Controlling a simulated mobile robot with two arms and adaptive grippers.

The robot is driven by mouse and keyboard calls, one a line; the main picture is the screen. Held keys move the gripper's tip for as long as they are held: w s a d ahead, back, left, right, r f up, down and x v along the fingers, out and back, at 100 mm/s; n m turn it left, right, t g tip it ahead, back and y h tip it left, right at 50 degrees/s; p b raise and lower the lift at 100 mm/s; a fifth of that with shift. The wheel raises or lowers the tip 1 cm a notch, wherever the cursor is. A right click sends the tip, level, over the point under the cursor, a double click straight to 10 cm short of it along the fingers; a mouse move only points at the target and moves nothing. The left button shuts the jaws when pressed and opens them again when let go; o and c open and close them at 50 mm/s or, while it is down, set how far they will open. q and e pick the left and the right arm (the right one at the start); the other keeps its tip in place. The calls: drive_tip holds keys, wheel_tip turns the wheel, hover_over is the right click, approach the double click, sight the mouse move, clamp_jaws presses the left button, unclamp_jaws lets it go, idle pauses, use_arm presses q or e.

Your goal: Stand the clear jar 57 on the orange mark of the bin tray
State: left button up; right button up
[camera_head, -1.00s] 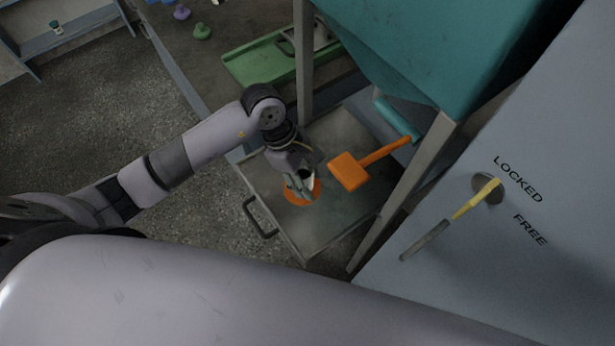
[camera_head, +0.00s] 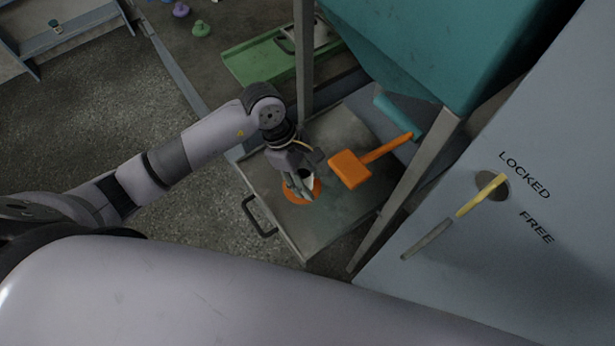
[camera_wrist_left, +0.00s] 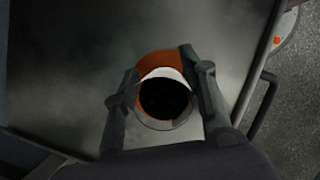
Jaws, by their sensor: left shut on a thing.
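The bin tray (camera_head: 335,222) is a grey metal tray with a black handle, and it lies under the teal hopper. Its round orange mark (camera_head: 298,200) is partly covered by my left gripper (camera_head: 300,190). In the left wrist view my left gripper (camera_wrist_left: 165,95) is shut on the clear jar (camera_wrist_left: 165,98), which has dark contents and a white band. The orange mark (camera_wrist_left: 150,62) shows behind the jar. The jar is over or on the mark; I cannot tell whether its base touches the tray. Its number is not readable. My right gripper is not in view.
A steel leg (camera_head: 400,195) and the teal hopper (camera_head: 430,50) stand to the right. A grey panel has a yellow lever (camera_head: 482,195).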

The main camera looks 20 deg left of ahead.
use_arm(q)
drive_tip(key=shift+f+b, duration=0.2)
drive_tip(key=shift+b, duration=0.2)
idle(0.6)
idle(0.3)
drive_tip(key=o, duration=1.3)
drive_tip(key=v, duration=1.2)
